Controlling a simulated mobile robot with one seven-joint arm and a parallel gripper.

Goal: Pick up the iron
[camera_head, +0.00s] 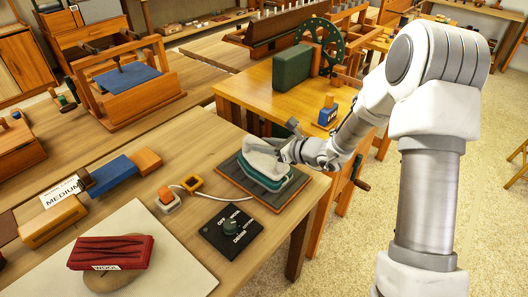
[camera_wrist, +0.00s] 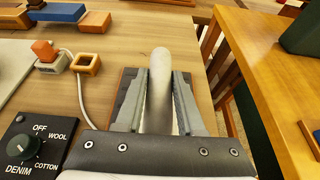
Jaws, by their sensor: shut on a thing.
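The iron (camera_head: 270,170) has a white upper body and a teal lower part, and it sits on or just above a dark rest pad (camera_head: 240,183) at the table's right edge. My gripper (camera_head: 279,149) is at the iron's top from the right. In the wrist view the two fingers of my gripper (camera_wrist: 160,105) stand on either side of the iron's white handle (camera_wrist: 160,75) and are shut on it. The fingers hide the handle's sides. I cannot tell whether the iron touches the pad.
A dial panel (camera_head: 231,230) with fabric labels lies in front of the iron. A white cord (camera_head: 196,186) runs left from it past an orange block (camera_head: 191,184). A red wool bundle (camera_head: 110,252) lies on a pale board. A wooden table with a green block (camera_head: 291,68) stands behind.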

